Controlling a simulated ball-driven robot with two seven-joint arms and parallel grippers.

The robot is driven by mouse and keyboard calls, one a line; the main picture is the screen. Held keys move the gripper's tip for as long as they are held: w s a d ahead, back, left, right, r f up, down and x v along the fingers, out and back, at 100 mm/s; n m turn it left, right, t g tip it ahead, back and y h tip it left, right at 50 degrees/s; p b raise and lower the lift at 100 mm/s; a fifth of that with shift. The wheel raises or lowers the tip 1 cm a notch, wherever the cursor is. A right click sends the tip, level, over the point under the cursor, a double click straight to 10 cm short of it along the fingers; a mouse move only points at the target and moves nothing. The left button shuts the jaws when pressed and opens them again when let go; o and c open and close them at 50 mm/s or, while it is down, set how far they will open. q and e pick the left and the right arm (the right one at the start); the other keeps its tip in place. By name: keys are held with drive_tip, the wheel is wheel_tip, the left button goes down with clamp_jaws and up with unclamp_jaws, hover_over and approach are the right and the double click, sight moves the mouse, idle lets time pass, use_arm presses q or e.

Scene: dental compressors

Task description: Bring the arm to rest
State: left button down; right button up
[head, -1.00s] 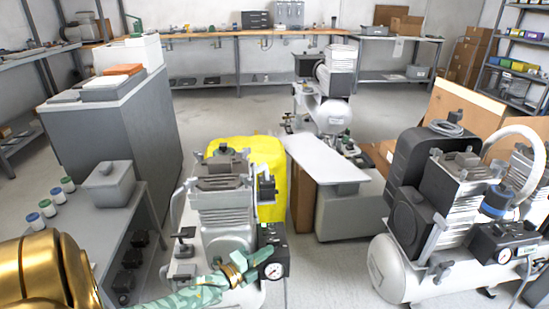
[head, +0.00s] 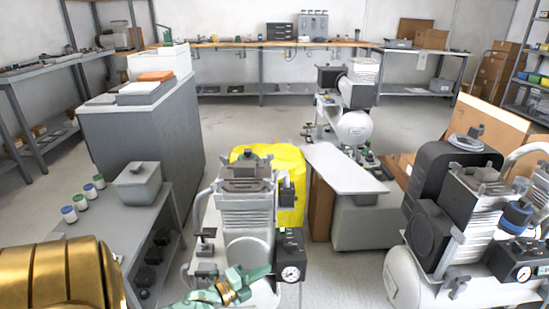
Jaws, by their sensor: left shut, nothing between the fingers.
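My left arm is gold and comes in from the lower left. My left gripper (head: 246,281), green and gold, is at the bottom of the head view, in front of the lower body of the nearest compressor (head: 246,205). Its fingers look closed with nothing between them. The tips are just left of the black box with the pressure gauge (head: 291,273); I cannot tell whether they touch the compressor. My right arm and gripper are not in view.
A grey bench (head: 125,232) with small jars and a grey lidded box (head: 138,185) stands left. A yellow object (head: 291,205) is behind the near compressor. Another compressor (head: 455,225) stands right. A white-topped stand (head: 345,170) is behind. Open floor lies farther back.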

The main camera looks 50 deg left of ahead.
use_arm(q)
drive_tip(key=s, duration=0.1)
drive_tip(key=s+a, duration=0.1)
drive_tip(key=s, duration=0.1)
drive_tip(key=shift+s+a, duration=0.1)
drive_tip(key=shift+s, duration=0.1)
drive_tip(key=shift+f, duration=0.1)
